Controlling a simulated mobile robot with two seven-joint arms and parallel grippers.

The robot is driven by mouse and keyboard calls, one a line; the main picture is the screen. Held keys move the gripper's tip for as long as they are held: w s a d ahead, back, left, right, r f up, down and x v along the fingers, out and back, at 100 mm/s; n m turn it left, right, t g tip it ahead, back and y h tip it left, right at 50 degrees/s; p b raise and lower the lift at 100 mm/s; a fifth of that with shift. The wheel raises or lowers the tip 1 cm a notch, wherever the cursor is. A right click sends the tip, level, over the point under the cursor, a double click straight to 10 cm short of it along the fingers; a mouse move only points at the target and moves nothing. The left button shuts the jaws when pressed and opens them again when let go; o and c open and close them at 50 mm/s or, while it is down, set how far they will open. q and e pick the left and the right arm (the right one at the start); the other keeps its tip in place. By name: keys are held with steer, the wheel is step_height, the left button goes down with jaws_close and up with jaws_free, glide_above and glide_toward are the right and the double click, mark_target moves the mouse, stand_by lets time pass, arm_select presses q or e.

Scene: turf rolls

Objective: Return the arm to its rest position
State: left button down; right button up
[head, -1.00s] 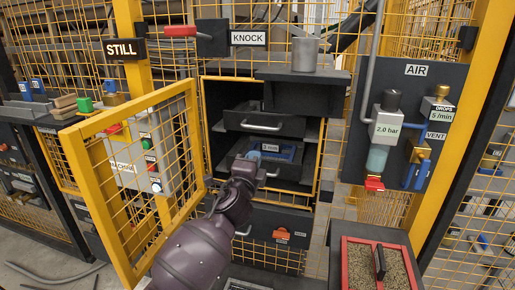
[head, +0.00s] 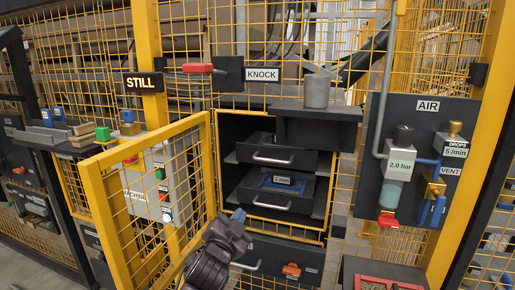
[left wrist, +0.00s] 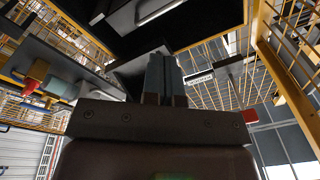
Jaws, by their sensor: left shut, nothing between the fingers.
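My left gripper (head: 238,214) is low in the middle of the head view, in front of the opening behind the yellow mesh door (head: 150,200). Its fingers are together and hold nothing. In the left wrist view the fingers (left wrist: 165,75) point up, side by side and closed. Inside the opening are a black upper drawer (head: 275,150) and a lower drawer (head: 275,200) with a blue-edged piece and a small label in it. The gripper is just below and left of the lower drawer, apart from it. My right gripper is not in view.
The mesh door stands open to the left of my arm. A grey cup (head: 317,92) stands on a dark shelf (head: 312,112) above right. The AIR panel (head: 400,130) is at the right. A red-rimmed tray (head: 375,282) is at the bottom right.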

arm_select(q)
steer(key=s+a+f+n+g+y, duration=0.3)
steer(key=s+a+f+n, duration=0.4)
steer(key=s+a+f, duration=0.8)
steer(key=s+a+f+n+g+y, duration=0.1)
steer(key=s+a+f+g, duration=0.1)
steer(key=s+f, duration=0.5)
steer(key=s+a+f+n+g+y, duration=0.2)
steer(key=s+a+f, duration=0.3)
steer(key=s, duration=0.9)
step_height(320, 180, down, 3)
steer(key=shift+a+f, duration=0.1)
steer(key=shift+a, duration=0.15)
steer(key=shift+w, duration=0.1)
